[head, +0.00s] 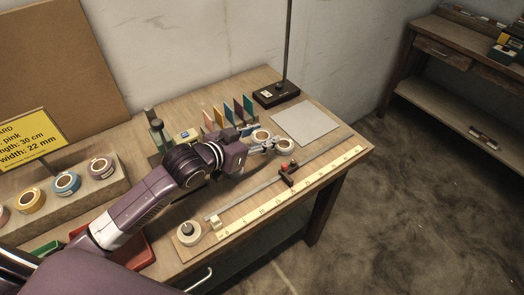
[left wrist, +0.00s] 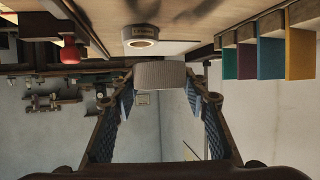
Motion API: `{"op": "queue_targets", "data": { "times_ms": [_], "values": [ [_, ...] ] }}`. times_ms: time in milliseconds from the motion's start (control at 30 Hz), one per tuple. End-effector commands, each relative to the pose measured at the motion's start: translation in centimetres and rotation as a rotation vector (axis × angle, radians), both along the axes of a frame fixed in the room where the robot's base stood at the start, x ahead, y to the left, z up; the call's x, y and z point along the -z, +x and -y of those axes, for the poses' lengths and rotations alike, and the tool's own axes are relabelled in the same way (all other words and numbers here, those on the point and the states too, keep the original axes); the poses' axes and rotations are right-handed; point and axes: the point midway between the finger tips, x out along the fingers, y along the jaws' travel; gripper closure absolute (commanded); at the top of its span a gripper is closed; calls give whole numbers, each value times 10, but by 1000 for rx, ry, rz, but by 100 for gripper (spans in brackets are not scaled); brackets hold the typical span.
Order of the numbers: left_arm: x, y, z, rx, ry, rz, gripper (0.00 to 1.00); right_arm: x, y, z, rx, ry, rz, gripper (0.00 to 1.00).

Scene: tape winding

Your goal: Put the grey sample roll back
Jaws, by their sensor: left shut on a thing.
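My left gripper (head: 264,145) reaches in from the left over the middle of the table. Its fingers, also seen in the left wrist view (left wrist: 160,85), are shut on a grey roll (left wrist: 160,75) with a finely ridged side. In the head view this roll (head: 261,135) is partly covered by the fingers. A second pale roll (head: 284,146) with a label stands just beyond it on the table, and it also shows in the left wrist view (left wrist: 140,42), which is upside down. I cannot tell how high the grey roll is held. My right gripper is not in view.
A wooden rack (head: 112,190) on the left holds several coloured rolls. Coloured cards (head: 238,108) stand upright behind the gripper. A ruler (head: 290,190) and a red-knobbed slider (head: 287,172) lie in front. A grey sheet (head: 306,122) and a stand base (head: 276,94) are at the back right.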

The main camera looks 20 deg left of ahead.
Motion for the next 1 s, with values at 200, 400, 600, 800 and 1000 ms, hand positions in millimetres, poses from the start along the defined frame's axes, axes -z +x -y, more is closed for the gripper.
{"op": "queue_targets", "data": {
  "times_ms": [200,400,600,800,1000],
  "values": [
    [21,0,0,0,0,1,76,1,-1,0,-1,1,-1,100],
    [52,0,0,-1,-1,-3,76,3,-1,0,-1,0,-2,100],
    [61,0,0,0,0,2,76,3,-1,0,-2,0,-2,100],
    [61,0,0,0,0,1,76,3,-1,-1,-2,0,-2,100],
    [63,0,0,0,0,1,44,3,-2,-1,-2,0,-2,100]
  ]
}}
